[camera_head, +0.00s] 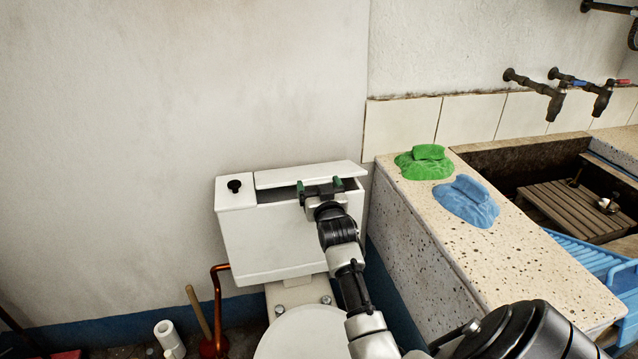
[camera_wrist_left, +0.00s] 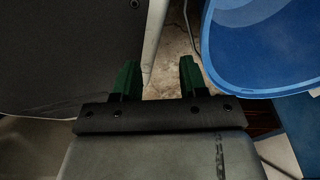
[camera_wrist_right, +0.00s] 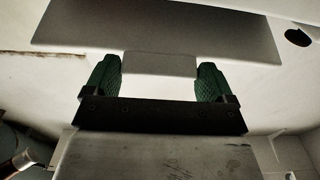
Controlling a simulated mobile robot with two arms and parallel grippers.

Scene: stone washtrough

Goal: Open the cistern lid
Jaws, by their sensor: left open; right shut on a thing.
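The white cistern (camera_head: 275,240) stands against the wall behind the toilet. Its white lid (camera_head: 310,174) is tilted up at the front, with a dark gap under its front edge. My right gripper (camera_head: 319,187) is at the front edge of the lid, shut on the lid's tab. In the right wrist view the tab (camera_wrist_right: 160,64) lies between the green fingers (camera_wrist_right: 160,80), below the grey lid panel (camera_wrist_right: 160,35). My left gripper (camera_wrist_left: 158,78) is out of the head view; in its wrist view it is open and empty.
A black button (camera_head: 234,186) sits on the cistern's fixed left top. The stone trough (camera_head: 430,230) stands close on the right, with green (camera_head: 424,162) and blue (camera_head: 466,201) cloths on its ledge. A blue basin (camera_wrist_left: 265,45) is near my left gripper. The wall left is bare.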

